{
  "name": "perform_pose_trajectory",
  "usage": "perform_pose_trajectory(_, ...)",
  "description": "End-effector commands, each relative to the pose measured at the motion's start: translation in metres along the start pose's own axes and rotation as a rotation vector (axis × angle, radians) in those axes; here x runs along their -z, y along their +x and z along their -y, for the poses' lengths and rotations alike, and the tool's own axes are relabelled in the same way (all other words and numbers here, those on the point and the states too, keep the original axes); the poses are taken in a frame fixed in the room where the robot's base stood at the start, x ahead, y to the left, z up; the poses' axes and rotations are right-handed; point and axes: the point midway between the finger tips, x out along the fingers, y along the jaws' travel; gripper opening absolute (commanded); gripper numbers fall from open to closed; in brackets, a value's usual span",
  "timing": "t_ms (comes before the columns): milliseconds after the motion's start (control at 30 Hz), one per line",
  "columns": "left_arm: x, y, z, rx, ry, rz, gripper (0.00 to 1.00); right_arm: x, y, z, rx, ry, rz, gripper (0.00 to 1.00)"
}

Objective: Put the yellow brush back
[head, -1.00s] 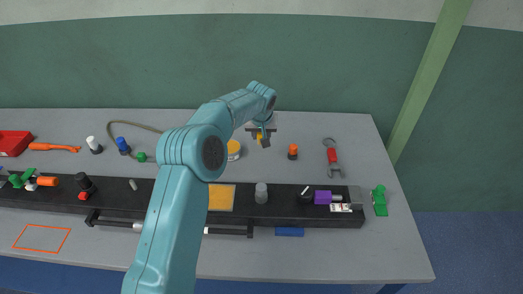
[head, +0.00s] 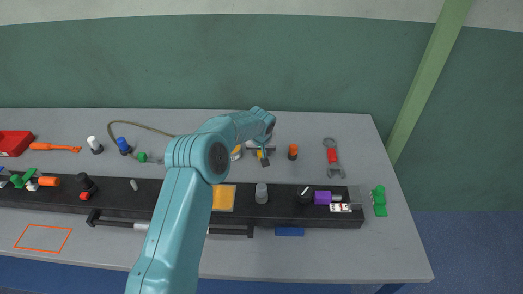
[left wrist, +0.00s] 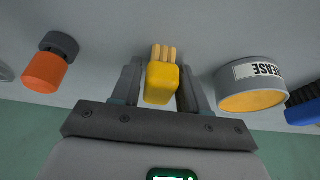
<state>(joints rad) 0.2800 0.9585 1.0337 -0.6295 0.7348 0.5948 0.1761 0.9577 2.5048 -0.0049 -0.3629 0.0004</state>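The yellow brush (left wrist: 162,80) sits between the two fingers of my left gripper (left wrist: 162,88) in the left wrist view, with its pale prongs pointing away from the palm. The fingers lie close along both of its sides and look shut on it. In the head view my left gripper (head: 262,158) is over the back of the bench, right of the grease tin, and a little yellow of the brush (head: 260,153) shows there. Whether the brush touches the bench is unclear. My right gripper is in neither view.
The grease tin (left wrist: 252,86) stands close beside my gripper; an orange-capped bottle (head: 293,152) is on the other side. A long black rail (head: 285,212) with several parts crosses the bench in front. An orange outline (head: 44,238) marks bare bench at left.

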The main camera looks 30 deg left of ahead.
Motion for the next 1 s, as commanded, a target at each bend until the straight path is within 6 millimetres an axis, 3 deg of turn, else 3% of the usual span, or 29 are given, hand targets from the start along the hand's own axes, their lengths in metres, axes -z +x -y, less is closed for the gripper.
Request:
perform_pose_trajectory(467,0.003,-0.011,0.000,-0.001,0.000,-0.003,0.61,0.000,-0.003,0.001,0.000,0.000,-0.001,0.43)
perform_pose_trajectory(800,0.002,-0.087,-0.001,-0.002,0.000,-0.003,0.61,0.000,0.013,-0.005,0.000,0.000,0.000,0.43)
perform_pose_trajectory(1000,0.002,-0.117,-0.001,-0.001,0.000,-0.001,0.61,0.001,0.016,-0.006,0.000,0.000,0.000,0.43)
